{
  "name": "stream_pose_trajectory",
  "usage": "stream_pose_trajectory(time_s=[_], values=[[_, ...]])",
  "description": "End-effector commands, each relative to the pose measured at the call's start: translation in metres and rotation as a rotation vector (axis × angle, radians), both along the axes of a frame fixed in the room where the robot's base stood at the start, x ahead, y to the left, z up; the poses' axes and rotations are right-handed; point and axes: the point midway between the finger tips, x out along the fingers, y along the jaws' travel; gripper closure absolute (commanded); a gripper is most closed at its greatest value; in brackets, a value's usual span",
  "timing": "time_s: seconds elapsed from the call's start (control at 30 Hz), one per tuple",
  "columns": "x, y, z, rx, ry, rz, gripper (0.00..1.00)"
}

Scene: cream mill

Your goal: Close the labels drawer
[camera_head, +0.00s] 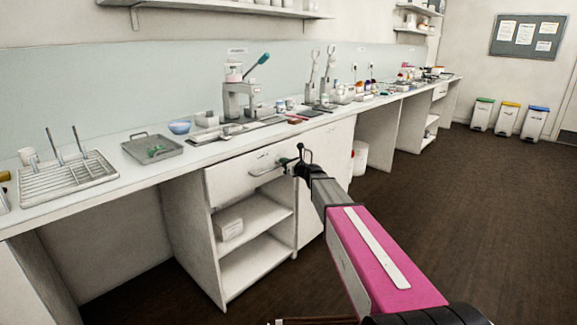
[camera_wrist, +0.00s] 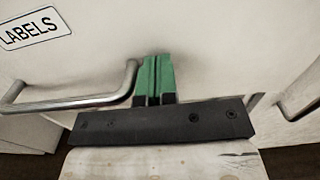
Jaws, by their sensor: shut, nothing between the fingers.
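The labels drawer (camera_head: 228,180) is a pale front under the counter, above an open two-shelf compartment. In the wrist view its front (camera_wrist: 100,68) fills much of the picture, with a LABELS plate (camera_wrist: 35,27) at the upper left. Its silver bar handle (camera_wrist: 75,103) also shows in the head view (camera_head: 262,172). My gripper (camera_head: 284,161) is at the right end of this handle. In the wrist view its green fingers (camera_wrist: 155,75) are shut and empty, beside the handle's bent end. I cannot tell whether they touch the drawer front, or how far it stands out.
A second handle (camera_wrist: 302,98) is at the right in the wrist view. The counter (camera_head: 105,195) above holds a grey tray (camera_head: 152,150), a dish rack (camera_head: 68,178) and a press (camera_head: 240,95). A small box (camera_head: 230,229) sits on the shelf below.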

Motion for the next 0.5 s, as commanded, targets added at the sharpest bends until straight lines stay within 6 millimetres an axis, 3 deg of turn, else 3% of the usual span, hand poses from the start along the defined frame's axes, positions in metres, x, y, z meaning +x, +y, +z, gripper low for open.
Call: stream_pose_trajectory(time_s=[0.37, 0.5], values=[[0.0013, 0.0016, 0.0002, 0.000, 0.000, 0.000, 1.00], [0.0108, 0.0101, -0.0001, 0.001, -0.001, 0.002, 1.00]])
